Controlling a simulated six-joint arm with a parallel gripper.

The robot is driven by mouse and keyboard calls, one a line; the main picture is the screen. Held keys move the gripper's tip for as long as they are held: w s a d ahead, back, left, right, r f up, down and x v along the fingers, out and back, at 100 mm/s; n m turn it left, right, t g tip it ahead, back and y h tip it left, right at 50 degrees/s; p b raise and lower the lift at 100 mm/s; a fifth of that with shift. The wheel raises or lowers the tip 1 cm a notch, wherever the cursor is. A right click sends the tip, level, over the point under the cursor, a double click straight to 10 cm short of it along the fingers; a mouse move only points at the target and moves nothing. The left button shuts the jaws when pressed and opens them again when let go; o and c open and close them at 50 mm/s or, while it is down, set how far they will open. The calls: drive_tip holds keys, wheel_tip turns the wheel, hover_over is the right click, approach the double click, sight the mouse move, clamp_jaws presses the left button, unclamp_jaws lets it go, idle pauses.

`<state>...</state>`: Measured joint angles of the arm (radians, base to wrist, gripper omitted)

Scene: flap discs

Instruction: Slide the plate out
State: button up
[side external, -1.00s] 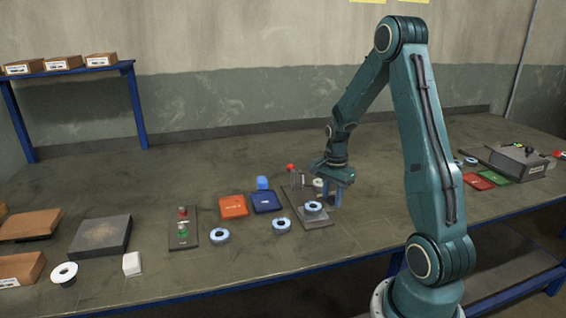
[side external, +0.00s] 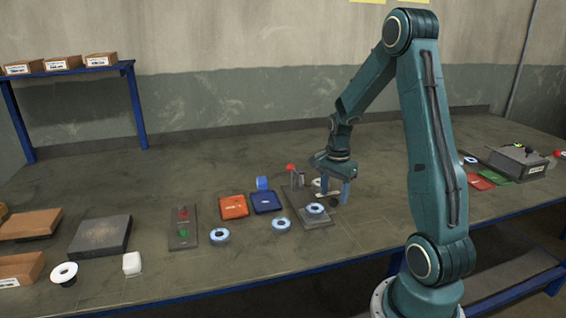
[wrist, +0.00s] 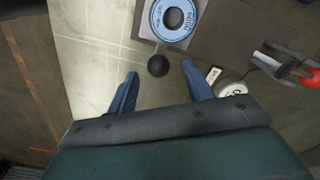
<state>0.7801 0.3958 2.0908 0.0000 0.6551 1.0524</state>
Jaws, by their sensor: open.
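The plate (wrist: 143,30) is a light grey slab under a blue-rimmed disc (wrist: 173,18) at the top of the wrist view. A round black knob (wrist: 158,65) shows at the plate's near edge. My gripper (wrist: 160,70) is open, with one blue finger on each side of the knob and a gap to both. In the side view my gripper (side external: 335,196) points down at the right end of the grey fixture (side external: 318,222), and the disc (side external: 316,209) lies just left of it. Finger height relative to the knob is unclear.
A red-knobbed lever clamp (side external: 292,172) stands on the fixture behind the disc. A white round piece (wrist: 233,90) lies close to the right finger. Orange (side external: 233,207) and blue (side external: 265,202) trays and more discs (side external: 281,225) lie left.

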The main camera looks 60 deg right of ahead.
drive_tip(key=shift+r, duration=2.9)
